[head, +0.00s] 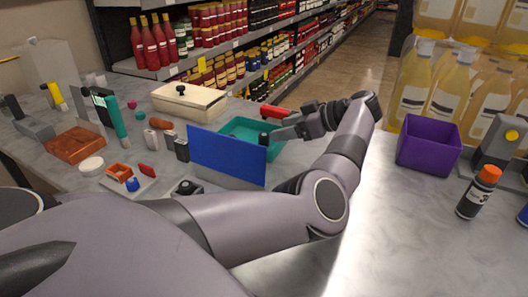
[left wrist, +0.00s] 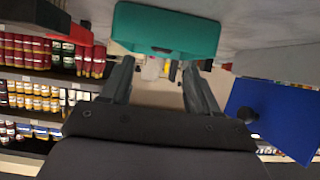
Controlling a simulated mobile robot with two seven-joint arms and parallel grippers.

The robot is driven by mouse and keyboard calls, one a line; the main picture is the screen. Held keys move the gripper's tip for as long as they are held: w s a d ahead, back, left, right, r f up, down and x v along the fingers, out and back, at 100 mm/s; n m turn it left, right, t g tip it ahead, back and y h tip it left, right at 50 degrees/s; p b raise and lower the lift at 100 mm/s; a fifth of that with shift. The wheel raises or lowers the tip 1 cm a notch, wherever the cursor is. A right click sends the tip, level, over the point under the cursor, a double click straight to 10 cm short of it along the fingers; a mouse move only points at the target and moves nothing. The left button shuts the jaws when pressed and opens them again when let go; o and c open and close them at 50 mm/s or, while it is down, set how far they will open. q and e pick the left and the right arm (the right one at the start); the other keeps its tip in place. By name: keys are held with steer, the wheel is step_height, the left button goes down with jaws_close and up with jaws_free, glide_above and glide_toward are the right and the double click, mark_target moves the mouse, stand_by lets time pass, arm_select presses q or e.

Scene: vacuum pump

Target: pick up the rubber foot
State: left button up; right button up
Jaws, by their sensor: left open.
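My left gripper (head: 280,134) reaches in from the right side of the head view, at the teal bin (head: 238,128). In the left wrist view its two fingers (left wrist: 160,82) are spread apart with nothing between them, and the teal bin (left wrist: 166,32) lies beyond their tips. I cannot surely identify the rubber foot. A small black piece (head: 264,138) shows by the fingertips in the head view. I cannot tell whether these are the same. My right gripper is not in view.
An upright blue panel (head: 227,158) stands in front of the teal bin. A cream box (head: 189,102), an orange tray (head: 75,144) and small parts crowd the left table. A purple bin (head: 428,145) and an orange-capped bottle (head: 478,192) stand right. The right table's middle is clear.

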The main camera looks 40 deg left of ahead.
mark_target(265, 135)
arm_select(q)
steer(key=p+x, duration=0.1)
steer(key=x, duration=0.6)
steer(key=shift+s+f, duration=0.1)
steer(key=shift+f, duration=0.1)
steer(key=c, duration=1)
